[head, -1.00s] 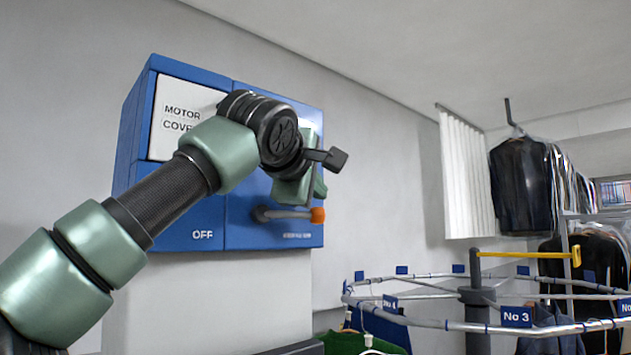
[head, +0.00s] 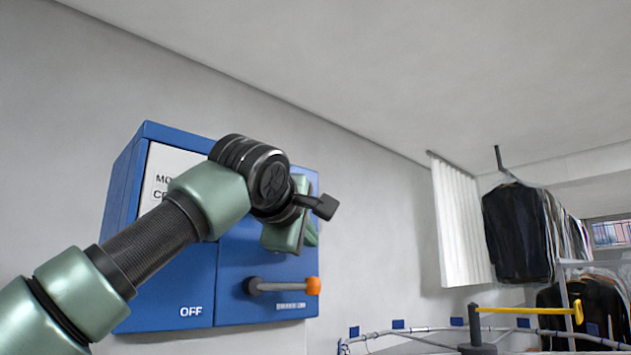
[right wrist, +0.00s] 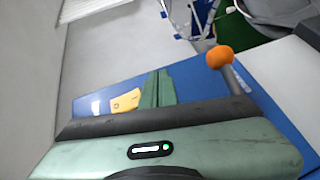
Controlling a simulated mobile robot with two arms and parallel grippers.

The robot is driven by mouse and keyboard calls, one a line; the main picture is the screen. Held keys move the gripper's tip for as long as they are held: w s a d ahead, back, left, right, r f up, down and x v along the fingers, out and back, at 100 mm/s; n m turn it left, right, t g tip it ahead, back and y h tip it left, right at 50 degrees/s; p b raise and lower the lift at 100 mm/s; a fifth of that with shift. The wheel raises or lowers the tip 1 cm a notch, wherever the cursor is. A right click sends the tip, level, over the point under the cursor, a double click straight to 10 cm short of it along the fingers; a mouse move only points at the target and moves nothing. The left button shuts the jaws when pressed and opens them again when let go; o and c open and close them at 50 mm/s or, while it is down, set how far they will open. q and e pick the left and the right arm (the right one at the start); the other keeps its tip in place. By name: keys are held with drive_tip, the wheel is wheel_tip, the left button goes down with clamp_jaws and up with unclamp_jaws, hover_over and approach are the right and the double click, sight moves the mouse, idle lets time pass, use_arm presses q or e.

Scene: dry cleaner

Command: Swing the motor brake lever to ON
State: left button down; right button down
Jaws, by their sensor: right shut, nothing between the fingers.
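The motor brake lever (head: 282,287) is a grey shaft with an orange knob (head: 313,286) at its right end. It lies about level on the blue control cabinet (head: 232,290), over small lettering I cannot read. "OFF" is printed to its left, lower on the cabinet. My right gripper (head: 304,240) is above the lever, apart from it, with its fingers shut and empty. In the right wrist view the shut fingers (right wrist: 157,88) stand left of the orange knob (right wrist: 219,57). My left gripper is not in view.
My right arm crosses in front of the cabinet and covers part of a white panel (head: 168,170) lettered "MO…". To the right are a garment rail with blue tags (head: 397,324), a yellow bar (head: 528,310) and hanging dark clothes (head: 517,235). The wall between is clear.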

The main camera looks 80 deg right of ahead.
drive_tip(key=s+a+r+b, duration=0.1)
drive_tip(key=s+a+r, duration=0.2)
drive_tip(key=r, duration=0.5)
drive_tip(key=shift+s+a+r+b, duration=0.2)
drive_tip(key=shift+a+r+b, duration=0.05)
drive_tip(key=shift+a+b, duration=0.05)
